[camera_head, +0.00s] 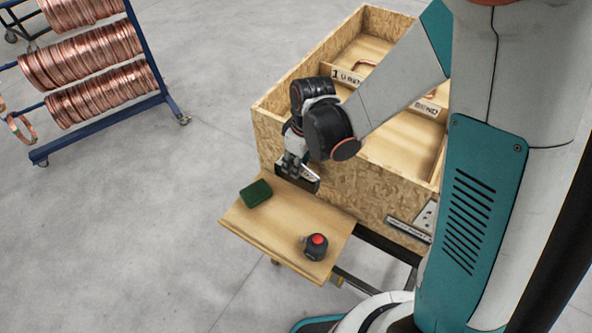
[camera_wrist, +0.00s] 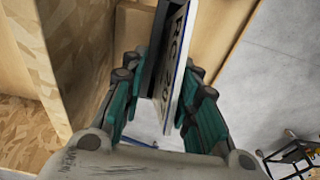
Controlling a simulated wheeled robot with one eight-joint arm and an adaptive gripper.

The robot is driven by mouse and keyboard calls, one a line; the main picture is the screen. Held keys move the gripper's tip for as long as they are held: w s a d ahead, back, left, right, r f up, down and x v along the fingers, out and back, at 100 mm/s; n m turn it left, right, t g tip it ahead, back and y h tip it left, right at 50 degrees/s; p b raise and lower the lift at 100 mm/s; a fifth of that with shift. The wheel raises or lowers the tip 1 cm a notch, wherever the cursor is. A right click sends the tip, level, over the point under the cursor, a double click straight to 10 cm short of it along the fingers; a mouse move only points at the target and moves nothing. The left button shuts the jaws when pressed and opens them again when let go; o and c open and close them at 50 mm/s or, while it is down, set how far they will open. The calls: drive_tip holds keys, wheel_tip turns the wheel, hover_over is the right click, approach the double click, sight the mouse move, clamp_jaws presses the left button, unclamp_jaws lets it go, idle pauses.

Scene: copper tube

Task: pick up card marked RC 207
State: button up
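The card marked "RC 20…" (camera_wrist: 180,55) stands edge-up between my fingers in the wrist view; its last character is hard to read. It is white with dark lettering and a dark blue border. My gripper (camera_wrist: 164,112) is open, with one teal finger on each side of the card. Whether a finger touches it I cannot tell. In the head view my gripper (camera_head: 292,163) points down at the crate's near wall. A small light card edge in a dark holder (camera_head: 309,178) shows just beside it, partly hidden.
The chipboard crate (camera_head: 268,135) has wooden compartments with labels. A small wooden shelf (camera_head: 275,228) holds a green block (camera_head: 256,193) and a black device with a red button (camera_head: 315,246). A blue rack (camera_head: 160,75) carries copper coils. Grey floor is open at left.

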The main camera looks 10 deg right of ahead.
clamp_jaws()
idle(0.4)
